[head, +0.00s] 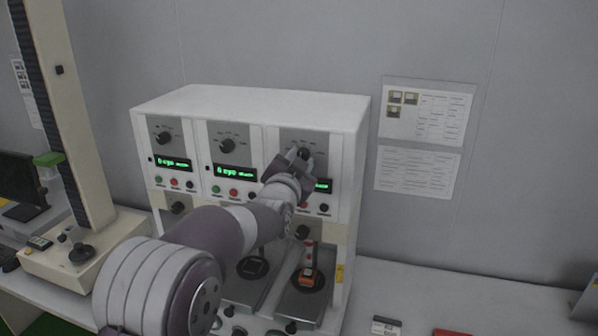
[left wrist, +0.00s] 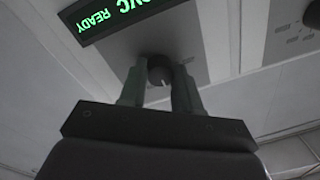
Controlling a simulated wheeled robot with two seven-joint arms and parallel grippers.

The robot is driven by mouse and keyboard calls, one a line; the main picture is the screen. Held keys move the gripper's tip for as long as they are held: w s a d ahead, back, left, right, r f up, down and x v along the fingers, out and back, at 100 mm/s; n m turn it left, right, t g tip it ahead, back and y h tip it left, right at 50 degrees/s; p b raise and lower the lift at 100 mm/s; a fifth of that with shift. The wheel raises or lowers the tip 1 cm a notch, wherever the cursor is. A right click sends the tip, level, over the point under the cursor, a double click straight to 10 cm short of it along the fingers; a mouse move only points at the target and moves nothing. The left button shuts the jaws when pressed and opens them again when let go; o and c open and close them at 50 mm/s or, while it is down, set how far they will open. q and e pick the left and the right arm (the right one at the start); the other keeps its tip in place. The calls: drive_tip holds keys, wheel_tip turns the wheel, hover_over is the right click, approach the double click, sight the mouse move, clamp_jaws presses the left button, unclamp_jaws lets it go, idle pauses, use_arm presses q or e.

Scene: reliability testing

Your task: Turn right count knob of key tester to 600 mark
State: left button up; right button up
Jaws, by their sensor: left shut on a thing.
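The key tester (head: 250,103) is a white cabinet with three panels side by side, each with a black count knob above a green display. The right count knob (head: 303,153) is on the right panel. My left gripper (head: 300,157) reaches that panel and is shut on the knob. In the left wrist view the knob (left wrist: 160,70) sits between the two fingers of the gripper (left wrist: 160,92), with a light pointer line on it. The scale marks around it are too small or hidden to read. My arm hides part of the right display (head: 323,186). My right gripper is not in view.
Two paper sheets (head: 425,115) hang on the wall at the right. A beige column machine (head: 70,110) stands at the left. The bench (head: 470,300) right of the tester is mostly clear, with small items near the front. An orange object (head: 309,277) sits on the tester's lower right station.

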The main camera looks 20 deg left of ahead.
use_arm(q)
drive_tip(key=shift+r, duration=0.1)
idle(0.5)
drive_tip(key=o, duration=1.1)
drive_tip(key=shift+c, duration=0.2)
drive_tip(key=s+b, duration=0.6)
drive_tip(key=s, duration=0.6)
drive_tip(key=shift+s+f+b, duration=0.25)
drive_tip(key=shift+s+b, duration=0.1)
drive_tip(key=shift+d, duration=0.1)
